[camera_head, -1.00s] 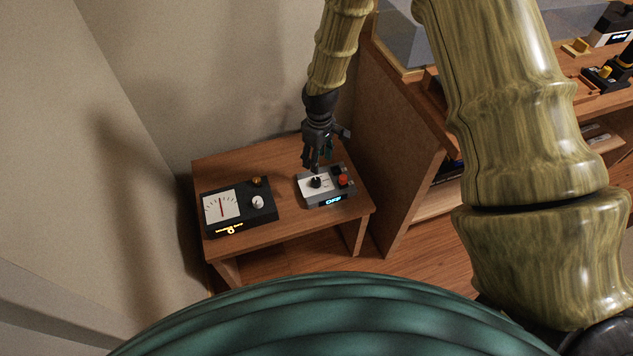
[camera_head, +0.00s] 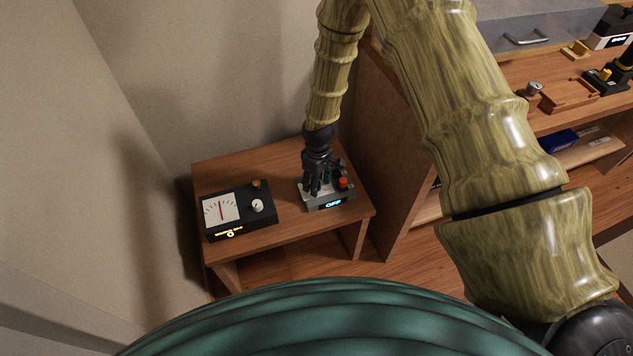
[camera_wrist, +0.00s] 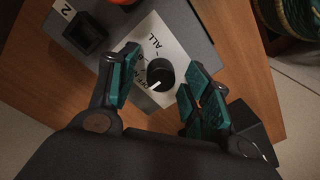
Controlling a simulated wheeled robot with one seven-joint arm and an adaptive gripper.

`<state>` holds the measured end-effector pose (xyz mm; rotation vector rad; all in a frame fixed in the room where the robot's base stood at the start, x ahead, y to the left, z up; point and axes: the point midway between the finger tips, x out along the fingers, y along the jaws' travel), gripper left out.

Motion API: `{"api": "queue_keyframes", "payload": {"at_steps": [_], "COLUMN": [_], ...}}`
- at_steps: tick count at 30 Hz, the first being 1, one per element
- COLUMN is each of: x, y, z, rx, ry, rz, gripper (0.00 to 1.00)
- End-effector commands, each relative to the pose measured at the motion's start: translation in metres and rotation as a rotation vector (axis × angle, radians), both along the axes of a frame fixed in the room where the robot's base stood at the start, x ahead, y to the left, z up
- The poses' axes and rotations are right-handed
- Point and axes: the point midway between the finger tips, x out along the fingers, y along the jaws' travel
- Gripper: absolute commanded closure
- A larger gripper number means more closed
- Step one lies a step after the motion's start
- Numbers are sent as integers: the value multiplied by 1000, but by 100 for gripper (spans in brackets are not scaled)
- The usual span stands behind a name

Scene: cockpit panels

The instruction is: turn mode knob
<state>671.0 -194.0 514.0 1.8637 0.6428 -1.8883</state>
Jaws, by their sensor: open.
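The mode knob (camera_wrist: 161,74) is a round black knob with a white pointer line, on a white plate marked "ALL" and other partly hidden labels. It sits on a grey control box (camera_head: 345,197) whose blue display reads "OFF". In the head view, my gripper (camera_head: 318,187) is low over the box and hides the knob.
A red button (camera_head: 343,183) stands on the same box, and a black switch (camera_wrist: 86,34) shows beside the plate. A dark gauge box (camera_head: 265,218) is to the left on the wooden table (camera_head: 282,237). A wooden cabinet side (camera_head: 385,150) rises close on the right.

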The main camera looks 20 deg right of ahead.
Motion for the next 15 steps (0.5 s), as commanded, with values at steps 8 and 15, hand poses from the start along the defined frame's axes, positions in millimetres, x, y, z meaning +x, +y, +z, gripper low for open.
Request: {"api": "queue_keyframes", "payload": {"at_steps": [8, 15], "x": [0, 0], "y": [0, 0], "z": [-2, -2], "rx": [0, 0], "ry": [0, 0], "rz": [0, 0], "gripper": [51, 84]}}
